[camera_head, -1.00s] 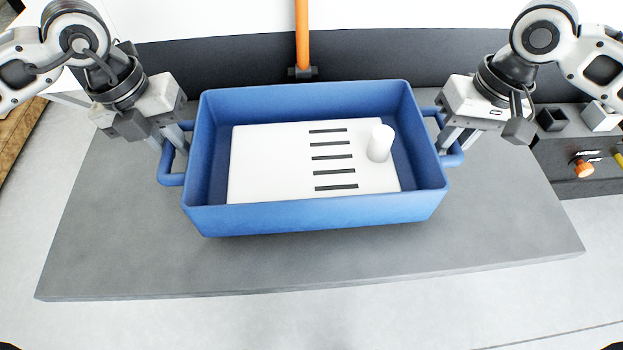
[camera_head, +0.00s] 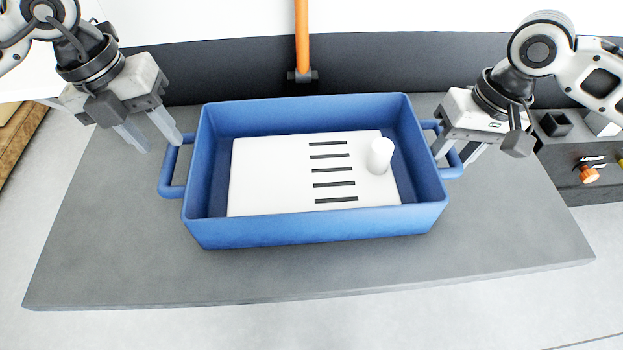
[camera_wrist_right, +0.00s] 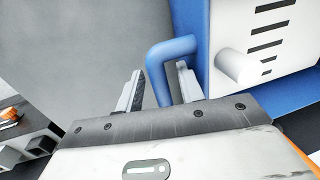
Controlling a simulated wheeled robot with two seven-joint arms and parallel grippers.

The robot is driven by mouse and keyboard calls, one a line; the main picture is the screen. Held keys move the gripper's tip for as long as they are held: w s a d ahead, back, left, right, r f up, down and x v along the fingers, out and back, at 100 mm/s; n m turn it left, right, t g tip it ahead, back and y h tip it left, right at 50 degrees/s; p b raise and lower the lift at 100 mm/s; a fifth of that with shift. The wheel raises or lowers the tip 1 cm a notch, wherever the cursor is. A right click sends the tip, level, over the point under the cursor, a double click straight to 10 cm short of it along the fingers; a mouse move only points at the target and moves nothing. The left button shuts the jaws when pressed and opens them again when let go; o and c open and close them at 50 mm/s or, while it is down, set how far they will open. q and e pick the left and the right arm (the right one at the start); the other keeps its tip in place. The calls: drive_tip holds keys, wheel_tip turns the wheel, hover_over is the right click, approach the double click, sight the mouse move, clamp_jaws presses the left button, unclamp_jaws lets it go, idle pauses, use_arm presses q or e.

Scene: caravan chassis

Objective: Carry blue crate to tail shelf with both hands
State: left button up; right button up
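The blue crate (camera_head: 310,232) sits on a wide grey slab (camera_head: 130,265). It holds a white block with dark slots (camera_head: 270,175) and a white cylinder (camera_head: 380,156). My left gripper (camera_head: 160,143) is open and empty, above and left of the crate's left handle (camera_head: 172,188). My right gripper (camera_head: 456,153) is at the right handle, with its fingers spread. In the right wrist view the right handle (camera_wrist_right: 160,62) passes between the parted fingers (camera_wrist_right: 160,88), with a gap visible beside it.
An orange post (camera_head: 302,40) rises behind the crate by a dark wall panel (camera_head: 380,70). A dark unit with an orange knob (camera_head: 588,175) stands at the right. The slab is clear in front of the crate and to both sides.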

drive_tip(key=shift+r, duration=0.2)
use_arm(q)
wheel_tip(320, 180, up, 7)
drive_tip(key=a, duration=0.1)
drive_tip(key=shift+a, duration=0.2)
use_arm(e)
wheel_tip(320, 180, up, 11)
drive_tip(key=d, duration=0.2)
drive_tip(key=shift+d+r, duration=0.15)
drive_tip(key=shift+r, duration=0.05)
use_arm(q)
drive_tip(key=shift+s+f, duration=0.1)
